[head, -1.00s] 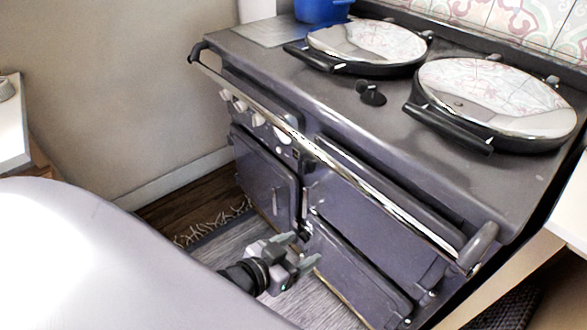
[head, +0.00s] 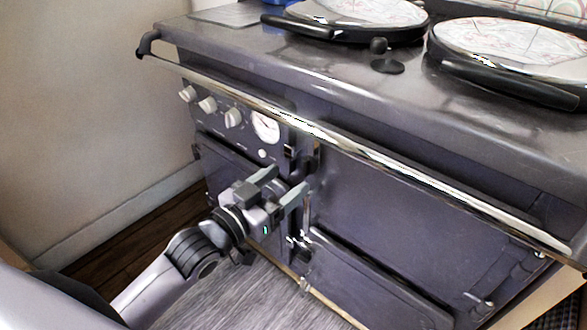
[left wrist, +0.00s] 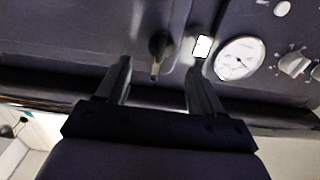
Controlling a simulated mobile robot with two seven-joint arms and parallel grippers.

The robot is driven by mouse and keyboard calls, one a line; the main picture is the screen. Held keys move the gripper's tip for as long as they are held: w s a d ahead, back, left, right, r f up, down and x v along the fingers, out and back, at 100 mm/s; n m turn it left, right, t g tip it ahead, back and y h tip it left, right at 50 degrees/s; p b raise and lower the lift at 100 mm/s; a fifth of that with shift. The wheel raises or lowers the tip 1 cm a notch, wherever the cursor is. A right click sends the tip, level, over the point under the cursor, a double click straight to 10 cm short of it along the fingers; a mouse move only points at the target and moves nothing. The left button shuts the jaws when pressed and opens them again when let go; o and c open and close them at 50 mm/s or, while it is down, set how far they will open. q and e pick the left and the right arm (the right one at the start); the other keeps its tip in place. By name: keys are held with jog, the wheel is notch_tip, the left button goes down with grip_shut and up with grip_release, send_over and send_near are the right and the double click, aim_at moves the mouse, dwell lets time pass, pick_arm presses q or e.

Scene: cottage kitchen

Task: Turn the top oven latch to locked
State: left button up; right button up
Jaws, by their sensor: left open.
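The top oven latch (head: 309,157) is a small dark handle on the range front, just under the chrome rail and right of the gauge. In the left wrist view the latch (left wrist: 158,52) has a round base and a narrow lever pointing down the picture, towards the rail side. My left gripper (head: 289,181) is open and empty, a little below and in front of the latch. In the left wrist view the latch lies between and beyond the open fingers of the gripper (left wrist: 159,68), with no visible contact. My right gripper is out of view.
The chrome rail (head: 385,170) runs across the front above the latch. The gauge (head: 266,127) and several knobs (head: 207,104) are to its left. A lower latch (head: 302,246) sits below. Oven doors (head: 400,225) are shut. The floor before the range is clear.

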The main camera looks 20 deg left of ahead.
aim_at(304, 166)
pick_arm(q)
jog(key=shift+w, duration=0.35)
jog(key=shift+b+x, duration=0.75)
jog(key=shift+x, duration=2.55)
grip_shut()
